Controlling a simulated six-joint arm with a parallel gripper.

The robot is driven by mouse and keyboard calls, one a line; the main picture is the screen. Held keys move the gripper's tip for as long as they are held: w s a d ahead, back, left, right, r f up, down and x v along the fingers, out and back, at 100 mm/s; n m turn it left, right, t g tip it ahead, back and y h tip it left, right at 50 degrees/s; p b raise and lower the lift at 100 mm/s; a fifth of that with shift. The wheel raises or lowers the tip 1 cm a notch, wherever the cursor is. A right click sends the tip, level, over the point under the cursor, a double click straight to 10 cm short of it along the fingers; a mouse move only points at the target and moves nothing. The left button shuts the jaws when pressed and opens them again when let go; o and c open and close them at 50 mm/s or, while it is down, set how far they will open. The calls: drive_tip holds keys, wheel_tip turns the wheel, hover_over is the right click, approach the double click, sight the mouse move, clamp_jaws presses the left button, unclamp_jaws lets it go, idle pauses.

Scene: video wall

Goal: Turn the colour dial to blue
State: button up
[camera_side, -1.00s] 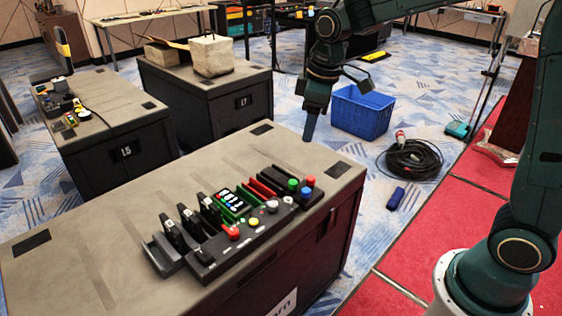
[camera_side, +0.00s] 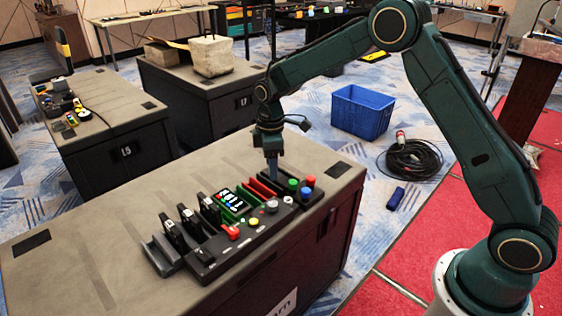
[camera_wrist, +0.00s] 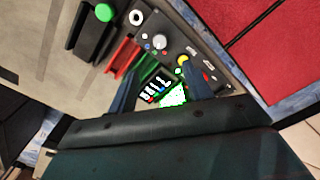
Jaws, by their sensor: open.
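The control panel (camera_side: 226,250) sits on the dark cabinet top. A round pale grey knob, likely the colour dial (camera_side: 271,206), is on it; in the wrist view the dial (camera_wrist: 159,41) shows small coloured dots around it. Which colour it points to I cannot tell. My gripper (camera_side: 273,178) is above the rear side of the panel, pointing down, near the red slots and behind the dial. In the wrist view its two fingers (camera_wrist: 163,70) are apart with nothing held between them, and the dial lies just beyond their tips.
Close by are a yellow button (camera_side: 253,222), a red knob (camera_side: 231,232), a green button (camera_side: 293,185) and a red button (camera_side: 310,181). Several black upright levers (camera_side: 188,222) stand on the left. A small lit screen (camera_wrist: 158,87) lies below the fingers. The cabinet top behind is clear.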

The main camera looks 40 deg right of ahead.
sight(273, 204)
drive_tip(key=shift+f, duration=6.85)
drive_tip(key=c, duration=1)
drive_tip(key=shift+o, duration=0.2)
drive_tip(key=shift+m, duration=0.4)
drive_tip(key=m, duration=0.3)
drive_tip(key=shift+m, duration=2.1)
